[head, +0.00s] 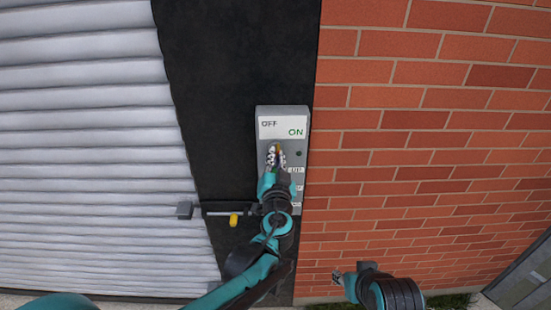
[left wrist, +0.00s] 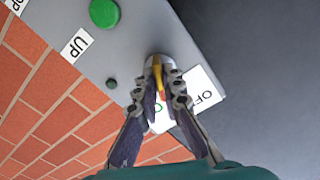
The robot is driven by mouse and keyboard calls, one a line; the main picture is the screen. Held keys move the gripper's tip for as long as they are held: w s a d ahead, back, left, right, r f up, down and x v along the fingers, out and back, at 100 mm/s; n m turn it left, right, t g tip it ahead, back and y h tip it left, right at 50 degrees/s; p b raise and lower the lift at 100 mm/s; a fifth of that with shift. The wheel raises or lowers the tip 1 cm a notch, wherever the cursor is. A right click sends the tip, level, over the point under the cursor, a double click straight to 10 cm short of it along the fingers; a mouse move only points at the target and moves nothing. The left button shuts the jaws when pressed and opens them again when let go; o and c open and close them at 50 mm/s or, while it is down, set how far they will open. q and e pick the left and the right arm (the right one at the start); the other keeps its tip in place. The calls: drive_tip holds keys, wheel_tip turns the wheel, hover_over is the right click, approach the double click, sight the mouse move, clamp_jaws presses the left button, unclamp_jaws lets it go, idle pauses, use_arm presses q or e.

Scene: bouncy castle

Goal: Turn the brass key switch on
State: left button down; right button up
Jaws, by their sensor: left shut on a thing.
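The grey control box (head: 302,145) is mounted on the dark panel, with a white label (head: 283,127) reading OFF at left and ON in green at right. The brass key (left wrist: 157,73) sits in its round switch just below this label. My left gripper (head: 276,153) is shut on the key, with its fingers on either side, and hides most of it in the head view. In the left wrist view my left gripper (left wrist: 160,82) covers part of the label. Which way the key points is hard to tell. My right gripper (head: 337,278) hangs low, away from the box.
A green button (left wrist: 104,13) and an UP label (left wrist: 77,45) are on the box. A metal bar with a yellow piece (head: 234,220) lies left of my left arm. A white slatted shutter (head: 85,120) is at left, a brick wall (head: 430,130) at right.

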use_arm(q)
drive_tip(key=m+b, duration=0.1)
drive_tip(key=m, duration=1.1)
drive_tip(key=shift+m, duration=0.3)
drive_tip(key=shift+f, duration=0.1)
idle(0.3)
drive_tip(key=c, duration=1.7)
unclamp_jaws()
drive_tip(key=shift+s, duration=0.1)
drive_tip(key=shift+s, duration=0.1)
drive_tip(key=s, duration=1.1)
drive_tip(key=shift+s+d, duration=0.15)
drive_tip(key=shift+s, duration=0.25)
